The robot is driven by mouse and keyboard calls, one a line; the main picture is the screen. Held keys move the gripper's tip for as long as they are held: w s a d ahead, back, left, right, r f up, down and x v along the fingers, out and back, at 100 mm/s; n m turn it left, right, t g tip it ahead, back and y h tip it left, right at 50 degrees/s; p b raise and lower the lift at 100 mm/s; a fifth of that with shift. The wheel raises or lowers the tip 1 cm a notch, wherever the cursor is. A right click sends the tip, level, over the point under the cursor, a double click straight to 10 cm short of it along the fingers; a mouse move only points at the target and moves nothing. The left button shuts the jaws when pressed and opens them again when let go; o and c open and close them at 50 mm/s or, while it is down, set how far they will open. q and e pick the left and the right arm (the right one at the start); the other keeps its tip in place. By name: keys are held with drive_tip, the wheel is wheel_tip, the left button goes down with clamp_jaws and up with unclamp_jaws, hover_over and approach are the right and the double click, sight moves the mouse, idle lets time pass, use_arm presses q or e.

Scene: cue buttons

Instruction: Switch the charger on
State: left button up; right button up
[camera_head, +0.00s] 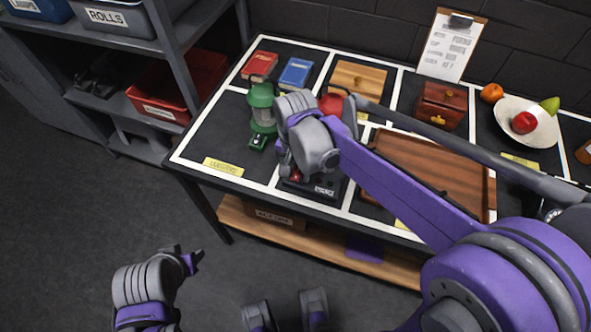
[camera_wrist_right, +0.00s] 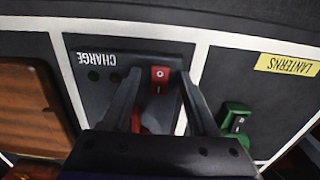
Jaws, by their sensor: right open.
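The charger (camera_head: 318,188) is a dark box on the table's front part, largely hidden by my right arm in the head view. In the right wrist view its label reads CHARGE (camera_wrist_right: 97,58), upside down. Its red rocker switch (camera_wrist_right: 160,77) is marked O and I, with two small dark lamps to its left. My right gripper (camera_wrist_right: 160,92) is open, its fingers on either side of the switch; contact cannot be told. Another red part shows lower down between the fingers. My left gripper (camera_head: 191,262) is low in front of the table, away from everything; its jaw state is unclear.
A green lantern (camera_head: 262,112) stands left of the charger, with its green base part (camera_wrist_right: 236,118) near in the wrist view. A wooden tray (camera_head: 480,190) lies to the right. Books, boxes, a clipboard and a fruit plate (camera_head: 545,138) stand farther back.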

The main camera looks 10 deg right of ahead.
drive_tip(key=shift+c, duration=0.2)
clamp_jaws()
drive_tip(key=shift+w+d+g+y, duration=0.2)
drive_tip(key=shift+w+g+y, duration=0.1)
drive_tip(key=shift+g+y, duration=0.3)
drive_tip(key=shift+g+y+b, duration=0.35)
drive_tip(key=shift+g+y, duration=0.05)
drive_tip(key=shift+g, duration=0.4)
drive_tip(key=shift+r, duration=0.1)
drive_tip(key=shift+o, duration=0.2)
unclamp_jaws()
